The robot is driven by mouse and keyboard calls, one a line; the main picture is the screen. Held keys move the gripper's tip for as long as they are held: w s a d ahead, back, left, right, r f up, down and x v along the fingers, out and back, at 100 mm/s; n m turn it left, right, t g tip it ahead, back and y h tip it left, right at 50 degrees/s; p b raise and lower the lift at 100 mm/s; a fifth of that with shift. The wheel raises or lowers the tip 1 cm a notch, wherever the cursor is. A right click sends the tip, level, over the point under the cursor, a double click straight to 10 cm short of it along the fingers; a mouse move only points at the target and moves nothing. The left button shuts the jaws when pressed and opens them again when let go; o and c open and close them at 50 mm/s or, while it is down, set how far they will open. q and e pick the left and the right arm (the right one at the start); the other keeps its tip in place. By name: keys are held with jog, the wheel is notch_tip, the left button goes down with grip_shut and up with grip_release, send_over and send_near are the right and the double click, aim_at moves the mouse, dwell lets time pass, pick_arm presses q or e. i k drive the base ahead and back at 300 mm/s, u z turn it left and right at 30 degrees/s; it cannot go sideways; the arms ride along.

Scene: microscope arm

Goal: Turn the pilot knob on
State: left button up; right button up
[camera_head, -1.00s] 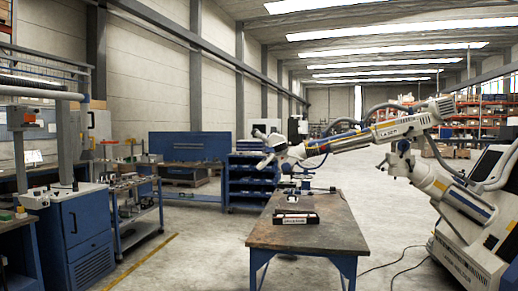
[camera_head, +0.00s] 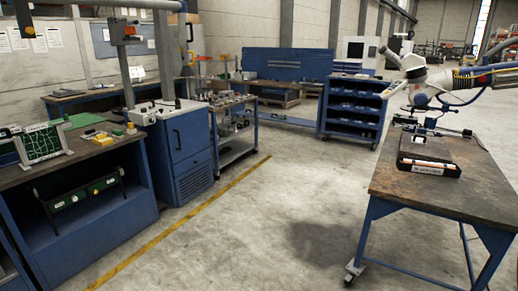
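I cannot make out a pilot knob in this view. A white jointed microscope arm (camera_head: 468,77) reaches in from the right edge, and its white head (camera_head: 416,78) hangs near the far end of the worktable (camera_head: 460,196). The arm's base is out of view. A blue cabinet with a white top unit (camera_head: 160,112) stands left of centre; small dark details on the unit are too small to tell. Neither of my grippers is in view.
A blue workbench (camera_head: 85,240) with a green board (camera_head: 42,143) stands at the left. A wheeled cart (camera_head: 232,155) and a blue shelf unit (camera_head: 353,110) stand behind. A black case (camera_head: 427,168) lies on the worktable. The middle floor (camera_head: 270,215) is clear.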

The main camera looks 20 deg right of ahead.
aim_at(481, 79)
jog(key=z, duration=0.3)
jog(key=i, duration=2.45)
jog(key=z, duration=0.35)
jog(key=i, duration=2.2)
jog(key=z, duration=0.4)
jog(key=i, duration=2)
jog(key=z, duration=0.65)
jog(key=i, duration=1.95)
jog(key=z, duration=1.95)
jog(key=i, duration=1.2)
jog(key=z, duration=1.25)
jog(key=i, duration=0.45)
jog(key=z, duration=0.15)
